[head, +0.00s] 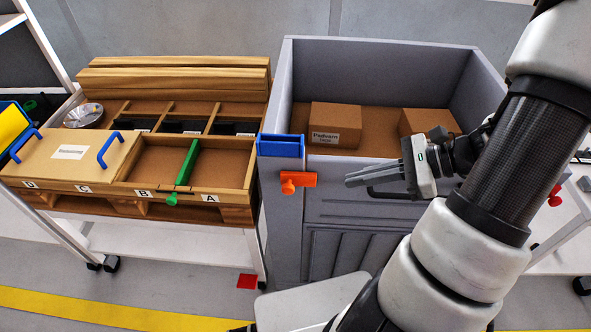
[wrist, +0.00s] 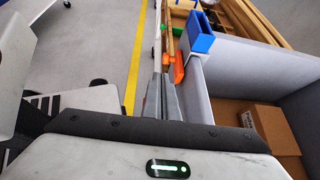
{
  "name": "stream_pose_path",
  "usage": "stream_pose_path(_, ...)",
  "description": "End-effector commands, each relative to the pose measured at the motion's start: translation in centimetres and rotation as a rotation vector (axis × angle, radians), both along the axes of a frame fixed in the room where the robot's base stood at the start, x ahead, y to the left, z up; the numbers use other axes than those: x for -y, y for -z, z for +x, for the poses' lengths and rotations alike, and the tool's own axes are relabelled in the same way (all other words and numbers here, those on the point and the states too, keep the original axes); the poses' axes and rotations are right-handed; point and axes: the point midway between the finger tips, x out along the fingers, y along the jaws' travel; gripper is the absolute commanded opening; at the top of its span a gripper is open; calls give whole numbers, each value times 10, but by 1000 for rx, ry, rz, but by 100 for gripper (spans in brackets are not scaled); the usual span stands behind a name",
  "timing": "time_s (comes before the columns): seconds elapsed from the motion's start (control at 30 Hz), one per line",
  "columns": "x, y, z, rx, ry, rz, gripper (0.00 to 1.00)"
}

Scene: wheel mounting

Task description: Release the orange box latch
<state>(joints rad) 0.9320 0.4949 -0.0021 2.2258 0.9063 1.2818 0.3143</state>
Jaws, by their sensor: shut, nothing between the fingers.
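The orange latch (head: 298,181) sits on the front wall of the large grey box (head: 345,213), just below the blue holder on its rim. In the wrist view the orange latch (wrist: 179,66) lies just beyond my fingertips. My gripper (head: 348,182) is shut and empty, its fingers pointing left toward the latch in front of the grey wall. In the head view a small gap shows between the fingertips and the latch. My gripper also shows in the wrist view (wrist: 162,78); whether it touches the latch there I cannot tell.
The blue holder (head: 281,146) is on the grey box's rim. Cardboard boxes (head: 335,125) lie inside the grey box. To the left stands a wooden tray (head: 235,180) with a green handle (head: 186,165) and a lid with blue handles (head: 75,152). A black handle (head: 385,194) is below my fingers.

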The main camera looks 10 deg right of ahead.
Motion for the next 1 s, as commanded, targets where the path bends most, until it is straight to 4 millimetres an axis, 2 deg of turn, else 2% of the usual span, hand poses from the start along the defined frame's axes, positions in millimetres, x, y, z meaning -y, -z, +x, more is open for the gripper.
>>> stream_pose_path(0.03, 6, 6, -1, -13, 41, 36, 0)
stream_pose_path(0.17, 13, 8, -1, -26, 90, 81, 0)
stream_pose_path(0.57, 10, 9, 0, -26, 90, 82, 0)
stream_pose_path(0.77, -12, 21, 11, -27, 86, 85, 0)
stream_pose_path(1.0, -53, 46, 32, -28, 87, 83, 0)
